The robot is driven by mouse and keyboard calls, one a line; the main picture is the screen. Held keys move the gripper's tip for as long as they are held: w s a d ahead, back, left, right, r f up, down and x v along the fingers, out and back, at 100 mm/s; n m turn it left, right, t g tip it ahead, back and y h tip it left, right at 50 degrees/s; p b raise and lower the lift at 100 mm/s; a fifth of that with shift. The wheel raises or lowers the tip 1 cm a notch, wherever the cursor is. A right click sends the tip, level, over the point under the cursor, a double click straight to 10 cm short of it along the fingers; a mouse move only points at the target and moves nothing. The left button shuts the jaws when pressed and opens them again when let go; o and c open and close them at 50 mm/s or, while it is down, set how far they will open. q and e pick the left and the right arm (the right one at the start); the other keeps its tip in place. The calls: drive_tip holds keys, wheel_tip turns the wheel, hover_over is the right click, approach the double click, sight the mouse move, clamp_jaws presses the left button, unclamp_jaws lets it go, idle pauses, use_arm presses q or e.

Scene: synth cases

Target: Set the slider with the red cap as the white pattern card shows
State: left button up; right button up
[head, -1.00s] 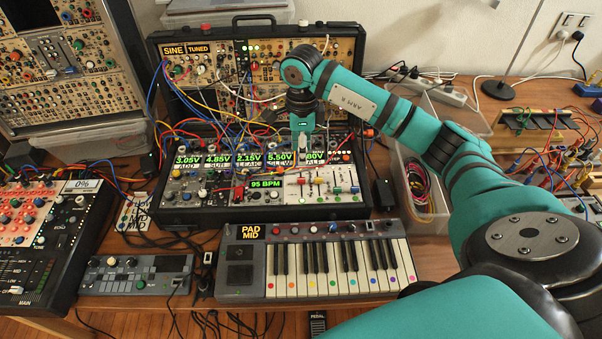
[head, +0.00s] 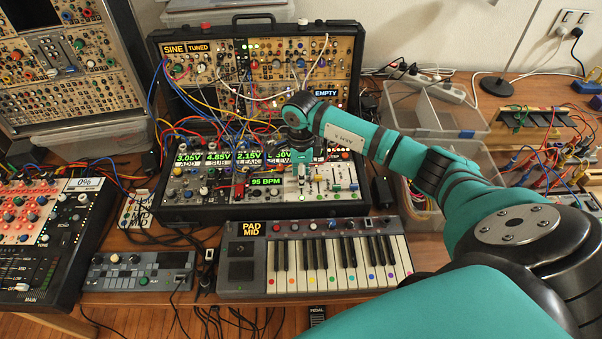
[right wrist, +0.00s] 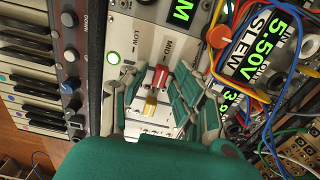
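The slider panel (head: 343,196) is at the lower right of the open black synth case. The right wrist view shows the slider with the red cap (right wrist: 158,77) and a yellow cap (right wrist: 150,105) close by, with LOW and MID labels beside them. My right gripper (right wrist: 160,85) is open, its fingers on either side of these caps; I cannot see any contact. In the head view my right gripper (head: 302,180) hides part of the panel. A white card (head: 135,211) with dark marks lies left of the case, partly under cables; its pattern is too small to read. My left gripper is not in view.
Patch cables (head: 215,110) hang over the case just left of the gripper; several also show close by in the wrist view. A keyboard (head: 325,262) lies in front of the case. A clear bin (head: 440,112) stands to the right.

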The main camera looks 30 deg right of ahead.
sight(302, 193)
clamp_jaws()
drive_tip(key=shift+s+a+p, duration=0.25)
drive_tip(key=shift+s+a, duration=0.3)
drive_tip(key=shift+s, duration=0.3)
drive_tip(key=shift+s+a+p, duration=0.25)
drive_tip(key=shift+s+a, duration=0.25)
drive_tip(key=shift+s, duration=0.3)
drive_tip(key=shift+f, duration=0.1)
drive_tip(key=shift+o, duration=1.2)
unclamp_jaws()
